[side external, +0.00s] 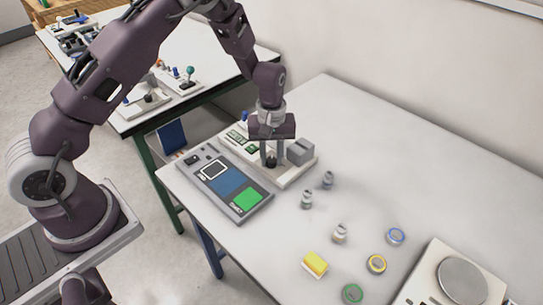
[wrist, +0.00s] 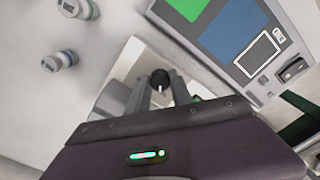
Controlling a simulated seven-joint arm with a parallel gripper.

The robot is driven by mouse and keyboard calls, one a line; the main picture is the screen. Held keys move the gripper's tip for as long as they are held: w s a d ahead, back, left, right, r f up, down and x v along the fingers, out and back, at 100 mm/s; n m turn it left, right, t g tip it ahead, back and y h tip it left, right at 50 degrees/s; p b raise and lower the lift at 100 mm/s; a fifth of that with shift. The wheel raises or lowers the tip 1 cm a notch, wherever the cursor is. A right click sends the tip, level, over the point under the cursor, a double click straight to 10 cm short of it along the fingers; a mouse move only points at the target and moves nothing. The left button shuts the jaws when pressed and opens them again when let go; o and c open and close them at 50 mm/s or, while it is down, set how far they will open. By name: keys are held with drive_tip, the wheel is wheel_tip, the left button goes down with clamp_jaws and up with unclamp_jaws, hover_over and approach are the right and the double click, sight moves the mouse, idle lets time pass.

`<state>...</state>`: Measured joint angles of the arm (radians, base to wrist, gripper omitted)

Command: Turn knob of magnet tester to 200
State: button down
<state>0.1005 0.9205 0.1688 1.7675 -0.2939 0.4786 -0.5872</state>
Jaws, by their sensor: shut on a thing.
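The magnet tester (side external: 291,178) is a cream-coloured device with a grey block on its right side, standing near the left end of the white table. Its black knob (side external: 271,163) shows beneath my gripper (side external: 271,158), which points down at it. In the wrist view, the knob (wrist: 160,78) is a round black dial with a white pointer mark, between the fingertips of my gripper (wrist: 161,88). My gripper is shut on the knob. Any scale around the knob is too small or hidden to read.
A grey panel device (side external: 225,182) with blue and green areas stands just left of the tester. Small grey weights (side external: 307,200), coloured rings (side external: 376,264), a yellow block (side external: 316,263) and a scale (side external: 462,279) stand to the right. The back right of the table is clear.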

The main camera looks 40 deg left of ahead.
sight(271, 160)
drive_tip(key=m, duration=0.7)
idle(0.6)
drive_tip(key=c, duration=1.4)
unclamp_jaws()
drive_tip(key=shift+r, duration=0.1)
wheel_tip(271, 160, up, 7)
